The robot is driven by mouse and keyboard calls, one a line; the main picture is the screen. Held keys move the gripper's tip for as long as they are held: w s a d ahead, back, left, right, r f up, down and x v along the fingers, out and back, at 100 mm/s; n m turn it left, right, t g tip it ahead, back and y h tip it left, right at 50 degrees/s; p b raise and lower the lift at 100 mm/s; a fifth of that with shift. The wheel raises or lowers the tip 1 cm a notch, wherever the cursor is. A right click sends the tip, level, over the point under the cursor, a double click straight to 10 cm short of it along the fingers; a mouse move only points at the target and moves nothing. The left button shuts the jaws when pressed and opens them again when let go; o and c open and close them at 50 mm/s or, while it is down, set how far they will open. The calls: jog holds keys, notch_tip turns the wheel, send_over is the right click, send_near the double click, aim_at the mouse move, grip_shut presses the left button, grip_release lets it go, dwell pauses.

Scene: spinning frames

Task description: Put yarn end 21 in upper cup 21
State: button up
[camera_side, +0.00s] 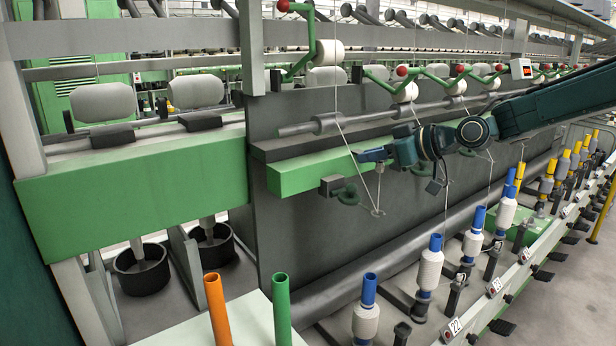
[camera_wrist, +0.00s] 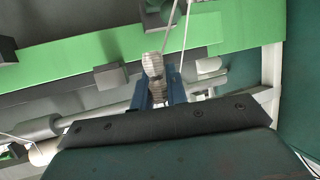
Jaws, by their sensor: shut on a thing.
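My gripper (camera_side: 368,156) is in front of the green beam (camera_side: 310,172) in the side view, its blue jaws shut at a white yarn. Thin strands also run below the jaws to a small guide (camera_side: 378,212). In the wrist view the blue fingers (camera_wrist: 160,90) close around a pale ribbed piece (camera_wrist: 154,66), and white strands (camera_wrist: 187,28) pass beside it. The yarn's end is too small to make out. I cannot tell which part is upper cup 21.
Blue-topped bobbins (camera_side: 366,308) stand along the lower rail, with number plates (camera_side: 455,325). An orange tube (camera_side: 217,310) and a green tube (camera_side: 282,310) stand at front left.

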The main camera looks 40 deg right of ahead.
jog(key=w+d+r, duration=0.1)
jog(key=r, duration=0.2)
jog(key=w+d+r+n+y, duration=0.1)
jog(key=w+r, duration=0.1)
jog(key=w+d+r+n+g+y, duration=0.1)
jog(key=r, duration=0.2)
jog(key=shift+w+d+r, duration=0.25)
jog(key=shift+d+r, duration=0.05)
jog(key=shift+r, duration=0.05)
jog(key=shift+d, duration=0.4)
jog(key=shift+w+f, duration=0.1)
jog(key=shift+f, duration=0.2)
jog(key=shift+f, duration=3.25)
jog(key=o, duration=0.7)
jog(key=shift+o, duration=0.2)
